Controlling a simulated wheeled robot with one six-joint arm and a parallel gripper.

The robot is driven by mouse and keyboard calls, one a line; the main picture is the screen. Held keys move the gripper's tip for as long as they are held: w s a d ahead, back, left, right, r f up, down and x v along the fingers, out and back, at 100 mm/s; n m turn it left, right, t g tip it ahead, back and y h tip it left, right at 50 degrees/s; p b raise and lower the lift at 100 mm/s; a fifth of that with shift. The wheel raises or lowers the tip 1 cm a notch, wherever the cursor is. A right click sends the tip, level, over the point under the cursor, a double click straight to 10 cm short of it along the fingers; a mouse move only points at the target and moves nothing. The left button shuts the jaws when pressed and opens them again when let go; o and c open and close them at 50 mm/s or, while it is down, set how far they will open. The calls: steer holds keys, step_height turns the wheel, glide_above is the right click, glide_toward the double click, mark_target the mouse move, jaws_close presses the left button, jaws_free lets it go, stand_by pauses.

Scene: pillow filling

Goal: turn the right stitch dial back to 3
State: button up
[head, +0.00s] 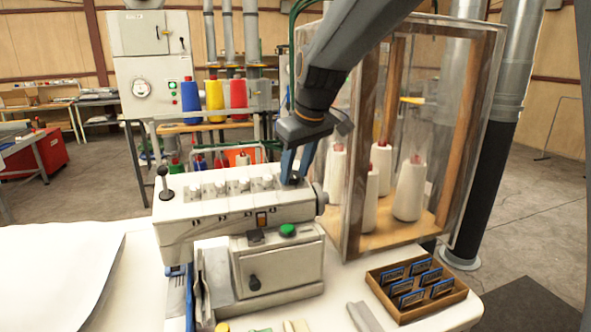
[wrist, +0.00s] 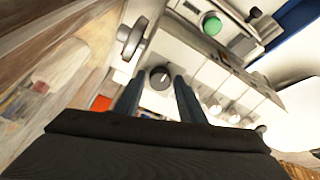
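The right stitch dial is a small dark round knob (wrist: 160,77) with a pale pointer mark, on the white sewing machine (head: 235,208). It is at the right end of a row of pale knobs (head: 231,187) on the machine's top. My gripper (head: 294,179) points down over this dial. In the wrist view its two fingers (wrist: 158,88) are apart, with the dial showing between and just beyond their tips. I see a gap on both sides and cannot tell whether a finger touches it. The dial's numbers are too small to read.
A handwheel (head: 321,198) sticks out at the machine's right end, close to my gripper. A glass-sided cabinet (head: 453,130) with white thread cones stands just right. A green button (head: 288,230) is on the front box. A wooden tray (head: 413,314) of blue-edged cards lies at front right.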

steer(key=shift+o, duration=0.7)
steer(key=shift+r, duration=0.25)
steer(key=b+v, duration=0.2)
steer(key=v, duration=0.5)
steer(key=shift+s+d+r, duration=0.1)
steer(key=shift+s+d, duration=0.05)
steer(key=shift+s, duration=0.05)
